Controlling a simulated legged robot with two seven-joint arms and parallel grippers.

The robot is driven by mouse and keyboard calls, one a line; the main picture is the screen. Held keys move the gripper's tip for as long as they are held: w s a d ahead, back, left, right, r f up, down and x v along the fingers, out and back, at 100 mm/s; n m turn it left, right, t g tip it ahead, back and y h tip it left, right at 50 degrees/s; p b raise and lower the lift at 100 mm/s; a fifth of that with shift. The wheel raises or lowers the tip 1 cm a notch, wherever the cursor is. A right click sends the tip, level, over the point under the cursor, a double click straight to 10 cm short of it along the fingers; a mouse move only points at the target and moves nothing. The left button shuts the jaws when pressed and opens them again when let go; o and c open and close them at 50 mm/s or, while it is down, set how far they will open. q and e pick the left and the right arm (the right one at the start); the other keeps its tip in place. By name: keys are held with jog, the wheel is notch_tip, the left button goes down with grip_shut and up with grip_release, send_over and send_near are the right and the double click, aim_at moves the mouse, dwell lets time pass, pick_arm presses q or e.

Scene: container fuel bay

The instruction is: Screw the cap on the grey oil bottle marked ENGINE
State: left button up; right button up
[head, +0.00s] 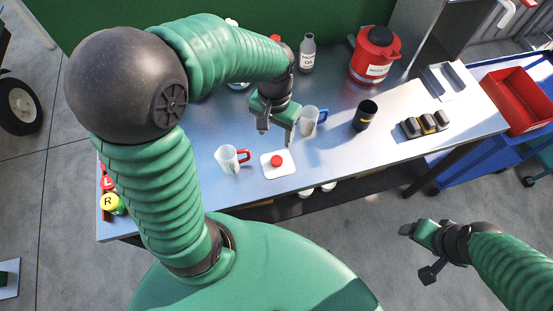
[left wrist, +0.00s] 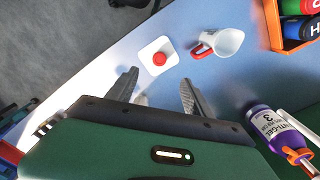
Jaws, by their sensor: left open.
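The red cap (head: 277,160) lies on a small white pad (head: 268,171) near the front edge of the bench. It also shows in the left wrist view (left wrist: 159,59), just beyond the fingers. My left gripper (head: 275,136) is open and empty, above and slightly behind the cap, not touching it. The left wrist view shows its two fingers (left wrist: 157,92) spread apart. The grey oil bottle (head: 307,55) stands upright at the back of the bench; its label is small and hard to read. My right gripper (head: 417,251) is open and empty, off the bench at lower right.
A white measuring jug (head: 227,160) with a red handle stands left of the pad. A blue-handled jug (head: 309,121) and black cup (head: 365,115) stand right. A red canister (head: 374,56) is behind.

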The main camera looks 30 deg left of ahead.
pick_arm(q)
notch_tip(320, 180, down, 4)
send_over(276, 160)
jog(key=d, duration=0.1)
jog(key=f, duration=0.7)
jog(key=shift+s+d+b, duration=0.2)
jog(key=shift+s+b, duration=0.1)
jog(key=shift+b, duration=0.05)
jog(key=shift+a+f, duration=0.15)
jog(key=shift+a, duration=0.4)
jog(key=shift+a+f, duration=0.1)
jog(key=shift+f, duration=0.25)
jog(key=f, duration=0.2)
jog(key=w+f, duration=0.1)
jog(key=f, duration=0.1)
jog(key=shift+f, duration=0.2)
pick_arm(e)
jog(key=shift+w+d+f, duration=0.15)
jog(key=shift+d+f, duration=0.05)
jog(key=shift+f, duration=0.05)
pick_arm(q)
jog(key=shift+s, duration=0.1)
jog(key=shift+c, duration=0.2)
pick_arm(e)
jog(key=shift+a, duration=0.15)
